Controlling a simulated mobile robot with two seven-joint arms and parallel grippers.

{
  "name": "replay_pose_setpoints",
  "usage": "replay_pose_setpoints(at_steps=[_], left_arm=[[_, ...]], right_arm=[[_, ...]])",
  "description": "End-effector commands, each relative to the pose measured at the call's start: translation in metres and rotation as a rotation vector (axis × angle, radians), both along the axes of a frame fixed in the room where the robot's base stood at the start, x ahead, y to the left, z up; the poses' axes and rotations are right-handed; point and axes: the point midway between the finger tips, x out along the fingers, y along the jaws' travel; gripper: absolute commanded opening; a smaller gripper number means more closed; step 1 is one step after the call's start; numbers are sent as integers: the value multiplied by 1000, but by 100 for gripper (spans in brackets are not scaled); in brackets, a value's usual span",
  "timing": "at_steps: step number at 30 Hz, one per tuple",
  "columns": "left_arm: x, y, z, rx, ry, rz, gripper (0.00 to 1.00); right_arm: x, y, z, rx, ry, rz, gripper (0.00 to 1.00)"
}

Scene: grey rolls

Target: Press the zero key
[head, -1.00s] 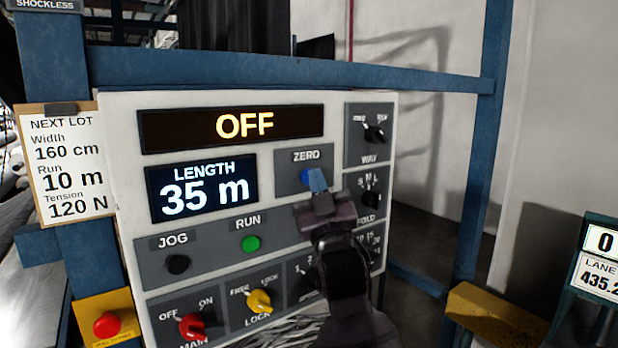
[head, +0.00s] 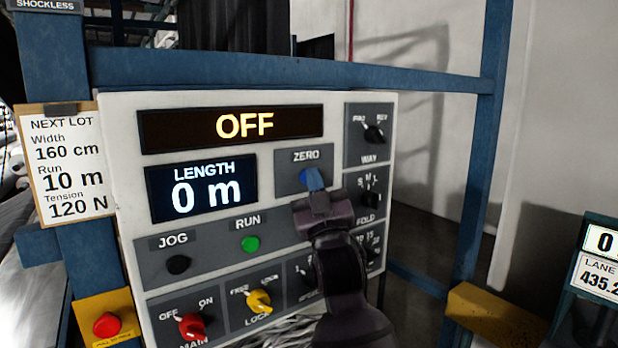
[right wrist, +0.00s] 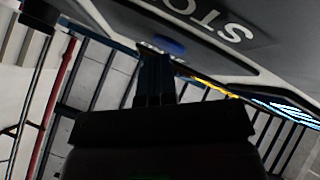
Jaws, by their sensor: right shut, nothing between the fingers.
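The zero key (head: 306,174) is a blue round button under the ZERO label on the grey-white control panel (head: 120,150). It also shows in the right wrist view (right wrist: 170,45), just beyond the fingertips. My right gripper (head: 314,181) is shut and empty, its bluish fingertips at the key and covering part of it. In the right wrist view its dark fingers (right wrist: 154,60) reach up to the key's edge; I cannot tell whether they touch it. The length display (head: 202,190) reads 0 m. My left gripper is not in view.
The upper display (head: 230,128) reads OFF. Black JOG (head: 178,264) and green RUN (head: 250,244) buttons, a red MAIN knob (head: 191,326) and a yellow LOCK knob (head: 259,301) lie lower left. Selector knobs line the right side. A red button (head: 107,325) is at the panel's left.

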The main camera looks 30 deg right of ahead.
Motion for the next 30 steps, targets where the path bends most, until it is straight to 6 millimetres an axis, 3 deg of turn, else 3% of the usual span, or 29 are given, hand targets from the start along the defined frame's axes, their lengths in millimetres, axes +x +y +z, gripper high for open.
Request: replay_pose_setpoints(at_steps=[30], left_arm=[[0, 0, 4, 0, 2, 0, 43]], right_arm=[[-18, -1, -1, 0, 1, 0, 0]])
